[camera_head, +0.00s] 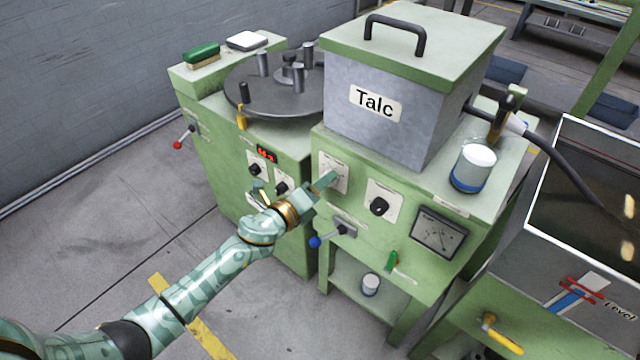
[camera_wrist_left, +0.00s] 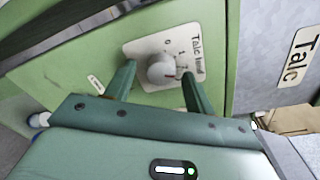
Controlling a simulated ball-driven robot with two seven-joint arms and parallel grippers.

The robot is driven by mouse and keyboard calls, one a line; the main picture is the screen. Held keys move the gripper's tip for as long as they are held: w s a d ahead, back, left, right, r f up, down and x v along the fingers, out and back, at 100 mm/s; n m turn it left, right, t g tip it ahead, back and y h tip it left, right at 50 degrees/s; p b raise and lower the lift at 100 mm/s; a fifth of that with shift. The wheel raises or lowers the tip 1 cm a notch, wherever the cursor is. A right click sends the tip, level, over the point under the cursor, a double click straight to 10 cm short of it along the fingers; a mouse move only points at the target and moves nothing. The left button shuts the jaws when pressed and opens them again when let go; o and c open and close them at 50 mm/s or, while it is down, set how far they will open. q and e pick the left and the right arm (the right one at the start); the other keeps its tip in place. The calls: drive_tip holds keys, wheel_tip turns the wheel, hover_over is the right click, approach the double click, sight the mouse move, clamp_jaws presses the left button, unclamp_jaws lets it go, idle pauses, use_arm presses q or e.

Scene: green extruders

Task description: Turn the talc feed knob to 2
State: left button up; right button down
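The talc feed knob (camera_wrist_left: 160,70) is a round grey knob on a white dial plate (camera_wrist_left: 140,50) on the green machine front. The plate also shows in the head view (camera_head: 332,160), where my left gripper (camera_head: 326,182) hides the knob. In the left wrist view my left gripper (camera_wrist_left: 158,82) is open, with one finger on each side of the knob and gaps showing between. Whether the fingertips reach past the knob's front is unclear. A small red mark shows on the knob's lower right; the exact setting is too blurred to read. My right gripper is out of view.
A grey hopper labelled Talc (camera_head: 350,72) stands above the panel. A black knob (camera_head: 379,206) and a gauge (camera_head: 438,232) sit to the right. A blue-tipped lever (camera_head: 316,242) sticks out below. A round turntable (camera_head: 275,88) is at the left.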

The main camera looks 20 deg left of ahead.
use_arm(q)
drive_tip(key=p+v, duration=0.1)
drive_tip(key=v, duration=1.5)
drive_tip(key=shift+s, duration=0.15)
